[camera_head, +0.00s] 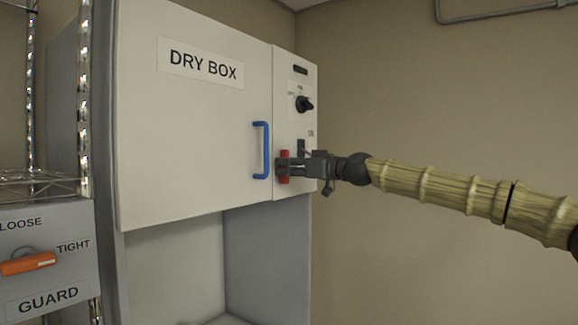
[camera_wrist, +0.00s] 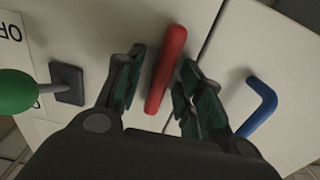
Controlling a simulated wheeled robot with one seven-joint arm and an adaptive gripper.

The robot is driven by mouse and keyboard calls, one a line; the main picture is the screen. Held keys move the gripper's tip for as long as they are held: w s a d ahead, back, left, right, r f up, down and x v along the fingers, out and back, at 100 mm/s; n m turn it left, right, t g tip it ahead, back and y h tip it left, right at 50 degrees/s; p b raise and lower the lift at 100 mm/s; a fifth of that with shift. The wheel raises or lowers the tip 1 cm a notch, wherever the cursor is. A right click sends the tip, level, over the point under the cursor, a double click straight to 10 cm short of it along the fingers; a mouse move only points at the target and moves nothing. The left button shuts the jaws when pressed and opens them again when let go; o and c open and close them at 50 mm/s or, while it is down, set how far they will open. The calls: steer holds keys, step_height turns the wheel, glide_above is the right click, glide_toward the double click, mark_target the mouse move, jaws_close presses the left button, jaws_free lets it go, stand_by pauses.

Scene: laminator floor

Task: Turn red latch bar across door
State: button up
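The dry box door (camera_head: 195,110) is white and looks shut, with a blue handle (camera_head: 262,150) near its right edge. The red latch bar (camera_head: 285,181) stands about upright on the panel just right of the door seam, not across it. In the wrist view, the red bar (camera_wrist: 168,62) runs slightly tilted between my fingers, and the blue handle (camera_wrist: 262,105) is to the right. My gripper (camera_wrist: 162,85) is open around the bar. A gap shows at the left finger; the right finger is close to the bar, contact unclear. My gripper partly hides the bar in the head view.
A green knob (camera_wrist: 14,91) with a dark base plate (camera_wrist: 67,84) is close left of my gripper in the wrist view. A black dial (camera_head: 304,104) is higher on the panel. A wire rack (camera_head: 84,100) and a guard box with an orange handle (camera_head: 28,263) stand left.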

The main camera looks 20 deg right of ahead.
jaws_close()
stand_by(0.4)
steer(key=m+b, duration=0.2)
steer(key=m, duration=0.1)
steer(key=shift+f, duration=0.1)
steer(key=m+b, duration=0.2)
steer(key=m, duration=1.2)
steer(key=shift+d+m+b, duration=0.1)
steer(key=shift+m+b, duration=0.2)
steer(key=shift+m, duration=0.1)
